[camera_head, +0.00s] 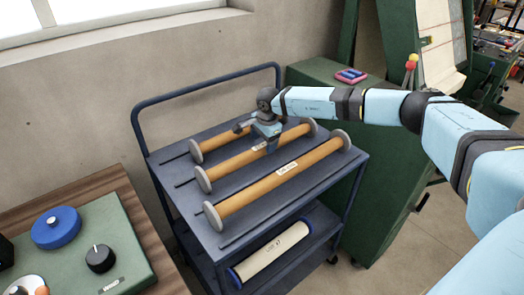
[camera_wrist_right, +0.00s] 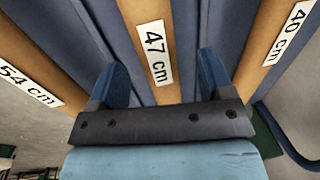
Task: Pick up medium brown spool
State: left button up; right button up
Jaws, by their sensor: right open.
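Three brown spools with grey end discs lie side by side on the cart's top shelf. The medium brown spool (camera_head: 235,164) is the middle one; its label reads 47 cm in the right wrist view (camera_wrist_right: 146,15). The longest spool (camera_head: 245,192), labelled 54 cm, is in front of it, and the shortest (camera_head: 220,139), labelled 40 cm, behind. My right gripper (camera_head: 268,140) is over the middle spool near its label. In the wrist view its open fingers (camera_wrist_right: 163,80) appear on either side of this spool, with no visible contact. My left gripper is out of view.
The dark blue cart (camera_head: 140,120) has a raised handle at the back left. A white roll (camera_head: 270,255) lies on its lower shelf. A green cabinet (camera_head: 375,180) stands close on the right. A wooden table (camera_head: 150,250) with a green panel is at the left.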

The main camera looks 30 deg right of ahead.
aim_at(263, 145)
notch_tip(263, 145, down, 4)
jog(key=shift+w+a+f, duration=0.1)
jog(key=shift+w+f, duration=0.05)
jog(key=c, duration=1.2)
notch_tip(263, 145, up, 20)
jog(key=shift+r+p, duration=0.1)
jog(key=shift+p, duration=0.2)
